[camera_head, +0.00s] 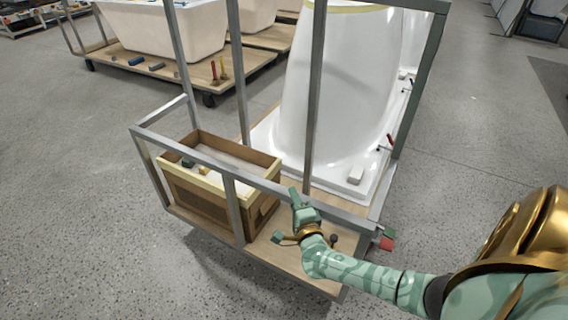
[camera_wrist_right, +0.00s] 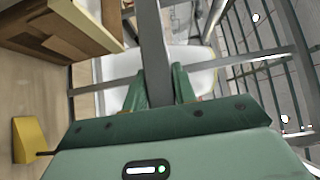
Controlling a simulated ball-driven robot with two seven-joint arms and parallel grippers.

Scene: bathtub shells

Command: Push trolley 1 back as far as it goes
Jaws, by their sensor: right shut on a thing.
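The near trolley (camera_head: 153,177) has a grey metal frame and a wooden deck. It carries a white bathtub shell (camera_head: 335,95) standing on end. No number is legible on it. My right gripper (camera_head: 297,197) is at the trolley's front rail, towards the rail's right end. In the right wrist view, the fingers of my right gripper (camera_wrist_right: 160,88) are shut on a grey metal bar (camera_wrist_right: 152,45) of the trolley frame. My left gripper is not in view.
An open wooden box (camera_head: 190,197) with small items sits on the near trolley's deck. Another trolley (camera_head: 250,63) with a white tub (camera_head: 165,27) stands behind at the left. Speckled grey floor (camera_head: 70,200) is free at the left, and there is clear floor (camera_head: 465,110) at the right.

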